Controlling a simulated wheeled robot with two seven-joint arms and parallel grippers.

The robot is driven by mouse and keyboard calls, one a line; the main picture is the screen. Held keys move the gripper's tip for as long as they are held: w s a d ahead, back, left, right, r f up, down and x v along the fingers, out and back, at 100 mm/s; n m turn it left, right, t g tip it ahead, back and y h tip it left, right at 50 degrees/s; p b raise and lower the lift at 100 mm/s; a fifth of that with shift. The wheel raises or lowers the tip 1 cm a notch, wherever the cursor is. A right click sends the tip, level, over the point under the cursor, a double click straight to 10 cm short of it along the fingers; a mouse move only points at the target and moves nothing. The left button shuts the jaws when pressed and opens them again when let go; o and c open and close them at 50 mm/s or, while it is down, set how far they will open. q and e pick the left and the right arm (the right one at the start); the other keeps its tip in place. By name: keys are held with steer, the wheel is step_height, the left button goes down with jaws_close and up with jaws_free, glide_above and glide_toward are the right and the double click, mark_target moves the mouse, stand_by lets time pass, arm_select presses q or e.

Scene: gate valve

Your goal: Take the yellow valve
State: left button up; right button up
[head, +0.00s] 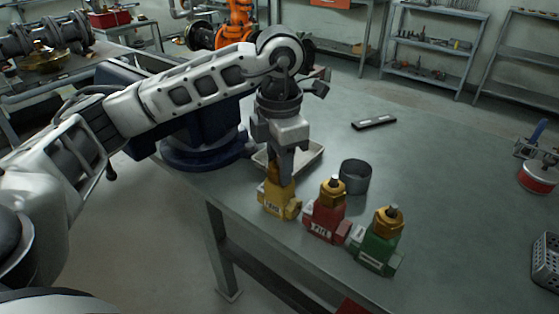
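The yellow valve (281,204) stands on the grey workbench near its front edge, leftmost in a row of three. A red valve (322,222) and a green valve (374,250) stand to its right, each with a brass top. My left gripper (283,165) points down at the top of the yellow valve. Its fingers overlap the valve's brass neck and hide much of it. I cannot tell whether they press on the neck or only stand around it. The valve appears upright on the bench. My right gripper is not in view.
A dark round cup (355,177) stands behind the red valve. A shallow tray (309,158) lies behind my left gripper. A blue vise (190,147) is at the left, under my arm. A dark flat bar (374,122) lies farther back. The bench's right middle is clear.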

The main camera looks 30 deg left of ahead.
arm_select(q)
steer(key=shift+c, duration=0.3)
steer(key=shift+r+p, duration=0.4)
steer(key=shift+r, duration=0.25)
stand_by(0.6)
steer(key=shift+r, duration=0.1)
steer(key=shift+r+p, duration=2.7)
steer(key=shift+r, duration=0.9)
